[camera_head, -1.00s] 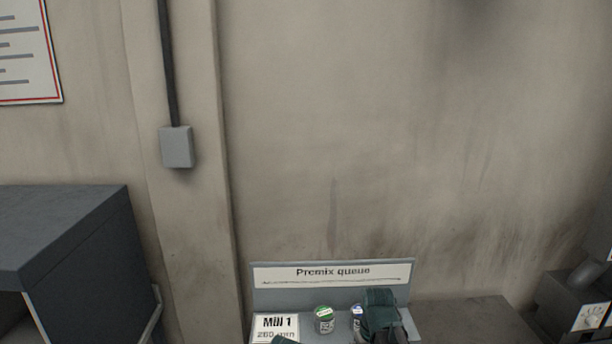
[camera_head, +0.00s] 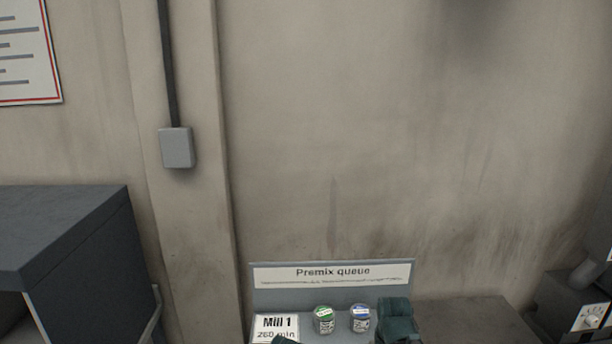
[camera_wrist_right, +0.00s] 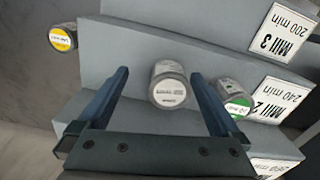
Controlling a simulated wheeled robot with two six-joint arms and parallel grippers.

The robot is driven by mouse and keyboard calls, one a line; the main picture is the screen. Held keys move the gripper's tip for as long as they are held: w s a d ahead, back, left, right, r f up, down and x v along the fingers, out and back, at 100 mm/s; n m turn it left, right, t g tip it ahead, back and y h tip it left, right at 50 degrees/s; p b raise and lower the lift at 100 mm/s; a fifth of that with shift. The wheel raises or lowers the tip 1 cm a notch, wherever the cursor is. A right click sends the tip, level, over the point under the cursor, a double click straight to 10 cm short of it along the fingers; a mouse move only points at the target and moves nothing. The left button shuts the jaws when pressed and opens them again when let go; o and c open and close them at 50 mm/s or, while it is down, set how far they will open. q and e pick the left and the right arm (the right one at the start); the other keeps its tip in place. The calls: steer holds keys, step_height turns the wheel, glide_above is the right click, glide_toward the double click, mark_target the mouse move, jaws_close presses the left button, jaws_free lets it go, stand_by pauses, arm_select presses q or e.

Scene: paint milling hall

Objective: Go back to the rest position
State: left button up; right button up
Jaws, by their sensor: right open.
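My right gripper (camera_wrist_right: 158,76) is open in the right wrist view. A jar with a pale grey-white top (camera_wrist_right: 170,88) shows between its fingers, apart from both; I cannot tell its depth. Part of my right arm (camera_head: 398,320) shows in the head view at the bottom, just right of a blue-lidded jar (camera_head: 360,319). A small dark green piece at the bottom edge, left of centre, may be my left arm; no left gripper fingers show.
The stepped grey Premix queue rack (camera_head: 262,297) carries mill cards and a green-lidded jar (camera_head: 324,320). The right wrist view shows a yellow-topped jar (camera_wrist_right: 62,38) and a green-and-white-topped jar (camera_wrist_right: 236,103). A dark cabinet (camera_head: 70,235) stands left, machinery (camera_head: 575,312) right.

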steer(key=s+d+r, duration=0.1)
steer(key=s+d, duration=0.6)
steer(key=s, duration=0.1)
steer(key=shift+d+p, duration=0.4)
steer(key=shift+p, duration=0.05)
